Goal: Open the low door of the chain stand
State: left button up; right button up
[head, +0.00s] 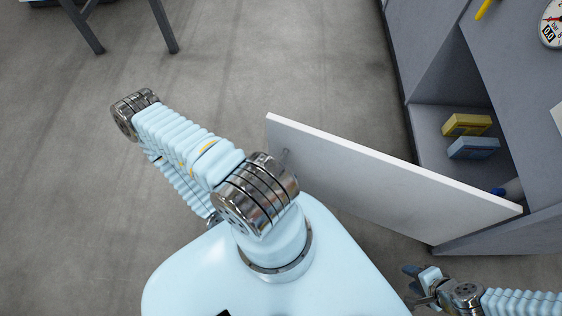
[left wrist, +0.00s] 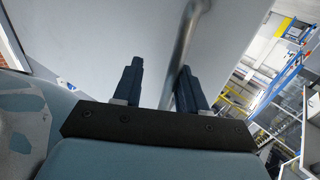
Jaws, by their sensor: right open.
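The low door (head: 385,183) is a white panel. It stands swung out from the grey chain stand (head: 455,60), whose low compartment is open to view. In the left wrist view, my left gripper (left wrist: 161,66) is open against the door's pale face. The handle bar (left wrist: 184,45) runs between its fingers, close to the right finger; I cannot tell whether they touch. In the head view my left gripper is hidden behind my arm. My right gripper (head: 414,286) is open and empty, below the door's right end.
Inside the compartment lie a yellow box (head: 466,124), a blue box (head: 473,148) and a blue-capped item (head: 510,190). A gauge (head: 551,25) sits on the stand's top. Dark table legs (head: 165,28) stand at the upper left. The grey floor left of the door is clear.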

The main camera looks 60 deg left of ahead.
pick_arm(q)
jog(key=shift+s+a, duration=0.1)
jog(key=shift+s, duration=0.2)
jog(key=s+d+p, duration=0.1)
jog(key=s+p, duration=0.2)
jog(key=s, duration=1)
jog(key=shift+s, duration=0.2)
